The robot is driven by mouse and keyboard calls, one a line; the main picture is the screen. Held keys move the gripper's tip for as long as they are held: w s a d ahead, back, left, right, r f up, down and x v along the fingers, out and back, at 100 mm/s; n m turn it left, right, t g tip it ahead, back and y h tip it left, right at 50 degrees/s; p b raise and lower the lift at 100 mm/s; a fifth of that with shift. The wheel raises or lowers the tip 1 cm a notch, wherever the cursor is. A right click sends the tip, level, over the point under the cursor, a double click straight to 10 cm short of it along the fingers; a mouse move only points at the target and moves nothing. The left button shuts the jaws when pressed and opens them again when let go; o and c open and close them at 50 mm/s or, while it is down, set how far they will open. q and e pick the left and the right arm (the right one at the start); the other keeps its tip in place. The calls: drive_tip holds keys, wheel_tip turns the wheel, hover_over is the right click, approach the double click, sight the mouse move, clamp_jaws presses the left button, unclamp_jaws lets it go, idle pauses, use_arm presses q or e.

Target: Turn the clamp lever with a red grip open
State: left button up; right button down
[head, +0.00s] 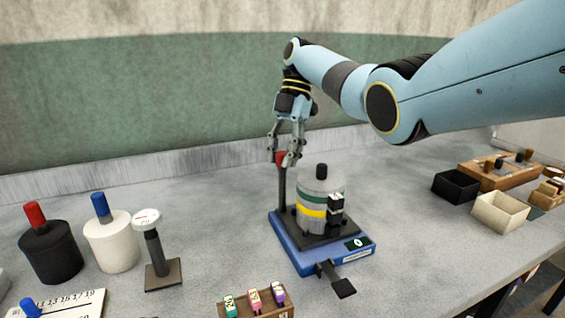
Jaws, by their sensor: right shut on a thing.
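The clamp lever's red grip (281,157) sits on top of a dark upright post at the back left of a blue-based device (290,247). My right gripper (284,160) comes down from above and is shut on the red grip, with its fingers partly covering it. A grey cylinder with green and yellow bands (318,195) stands on the device, to the right of the lever. A black pedal-like tab (342,287) sticks out at the device's front. My left gripper is not in view.
A black canister (50,254), a white canister (111,246) and a small dial on a stand (155,250) are at the left. A rack of small bottles (256,303) is in front. Black (456,187) and cream (499,212) boxes and a wooden tray (470,170) are at the right.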

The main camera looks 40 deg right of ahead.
drive_tip(key=shift+n+b, duration=0.45)
drive_tip(key=shift+n, duration=0.45)
drive_tip(key=shift+g, duration=0.3)
drive_tip(key=c, duration=1)
unclamp_jaws()
